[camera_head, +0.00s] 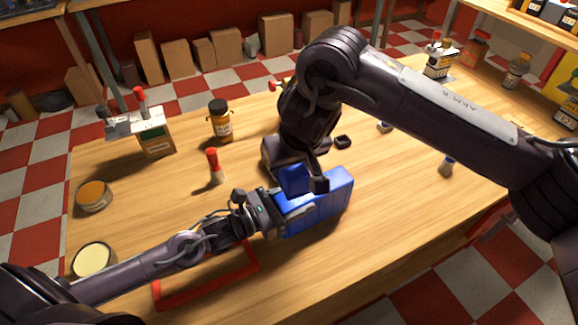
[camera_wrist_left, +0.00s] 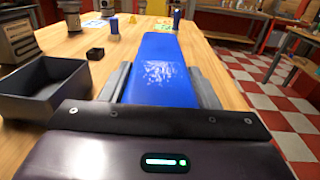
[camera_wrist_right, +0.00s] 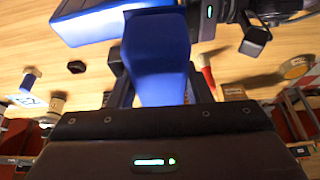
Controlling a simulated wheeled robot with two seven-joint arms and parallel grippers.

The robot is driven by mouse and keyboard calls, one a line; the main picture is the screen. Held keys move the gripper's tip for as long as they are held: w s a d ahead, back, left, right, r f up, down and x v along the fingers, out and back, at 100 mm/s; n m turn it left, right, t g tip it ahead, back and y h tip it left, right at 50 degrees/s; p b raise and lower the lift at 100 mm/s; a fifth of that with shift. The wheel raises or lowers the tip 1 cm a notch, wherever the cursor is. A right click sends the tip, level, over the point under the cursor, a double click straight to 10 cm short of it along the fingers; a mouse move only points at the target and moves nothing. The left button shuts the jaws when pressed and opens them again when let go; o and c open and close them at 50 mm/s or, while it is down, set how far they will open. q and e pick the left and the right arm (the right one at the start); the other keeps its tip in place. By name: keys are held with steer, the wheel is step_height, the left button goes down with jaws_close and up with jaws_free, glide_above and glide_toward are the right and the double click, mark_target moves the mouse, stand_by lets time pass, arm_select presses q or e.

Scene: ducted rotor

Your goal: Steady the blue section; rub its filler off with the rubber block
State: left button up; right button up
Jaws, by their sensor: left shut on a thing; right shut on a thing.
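The blue section (camera_head: 330,200) lies on the bench near its front edge. My left gripper (camera_head: 276,212) is shut on its left end. In the left wrist view the section (camera_wrist_left: 158,48) runs away from the fingers, with a patch of pale filler specks (camera_wrist_left: 155,76) on its top. My right gripper (camera_head: 308,184) is shut on the blue rubber block (camera_head: 293,180), beside and over the section. The right wrist view shows the block (camera_wrist_right: 157,62) between the fingers, overlapping the section (camera_wrist_right: 95,25). I cannot tell whether they touch.
A dark open tray (camera_wrist_left: 45,92) stands close beside the section. A red-capped tube (camera_head: 215,168), an amber jar (camera_head: 220,122), a carton (camera_head: 154,135) and two round tins (camera_head: 93,196) stand at the left. A red handle-like frame (camera_head: 208,278) lies near the front edge. The right side has free bench.

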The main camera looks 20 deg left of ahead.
stand_by(0.3)
arm_select(q)
steer(key=o, duration=1.2)
steer(key=shift+c, duration=0.2)
steer(key=v, duration=1.2)
